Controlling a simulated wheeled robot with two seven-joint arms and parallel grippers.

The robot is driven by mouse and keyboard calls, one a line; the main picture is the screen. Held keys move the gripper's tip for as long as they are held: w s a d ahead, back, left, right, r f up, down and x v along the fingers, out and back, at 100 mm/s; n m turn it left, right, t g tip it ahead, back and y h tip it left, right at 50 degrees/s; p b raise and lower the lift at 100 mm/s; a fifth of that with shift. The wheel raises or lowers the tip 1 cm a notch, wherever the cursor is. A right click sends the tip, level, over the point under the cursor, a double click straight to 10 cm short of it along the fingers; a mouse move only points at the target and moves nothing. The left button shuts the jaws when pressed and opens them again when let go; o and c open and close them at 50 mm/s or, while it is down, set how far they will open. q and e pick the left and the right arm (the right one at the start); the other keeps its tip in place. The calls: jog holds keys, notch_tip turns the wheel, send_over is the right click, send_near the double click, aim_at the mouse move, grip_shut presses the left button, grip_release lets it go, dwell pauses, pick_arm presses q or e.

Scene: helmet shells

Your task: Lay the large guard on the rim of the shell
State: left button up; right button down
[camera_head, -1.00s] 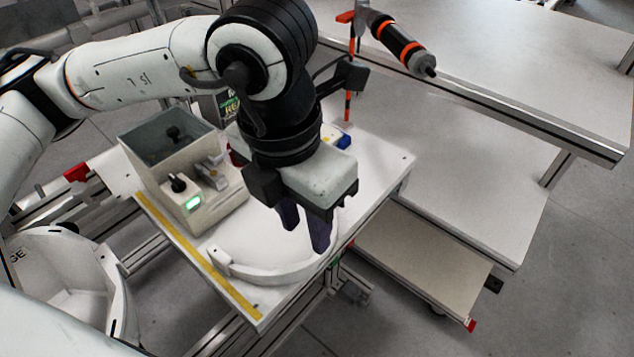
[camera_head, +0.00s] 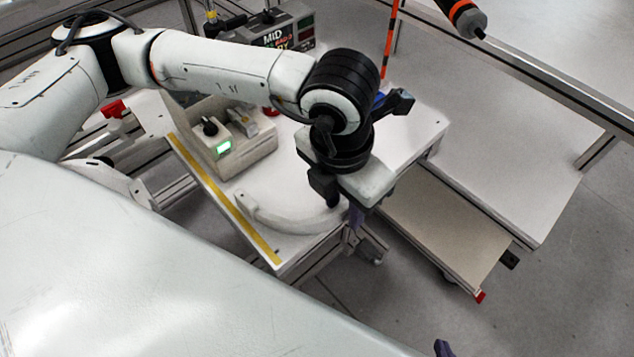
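The large guard, a white curved band (camera_head: 278,216), lies on the white table near its front edge. My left gripper (camera_head: 346,208) points down at the guard's right end. Its dark fingers show partly, and that end of the guard is hidden at the gripper. I cannot tell whether the fingers are closed on it. Of my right gripper only a purple fingertip (camera_head: 443,348) shows at the bottom edge, so its opening is hidden. I cannot make out the shell; my own large white arm link covers the lower left.
A grey box with a knob and green display (camera_head: 223,147) stands on the table behind the guard. A yellow strip (camera_head: 222,196) runs along the table's left edge. A lower grey shelf (camera_head: 445,230) and a bench (camera_head: 500,150) lie to the right.

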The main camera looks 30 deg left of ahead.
pick_arm(q)
grip_shut()
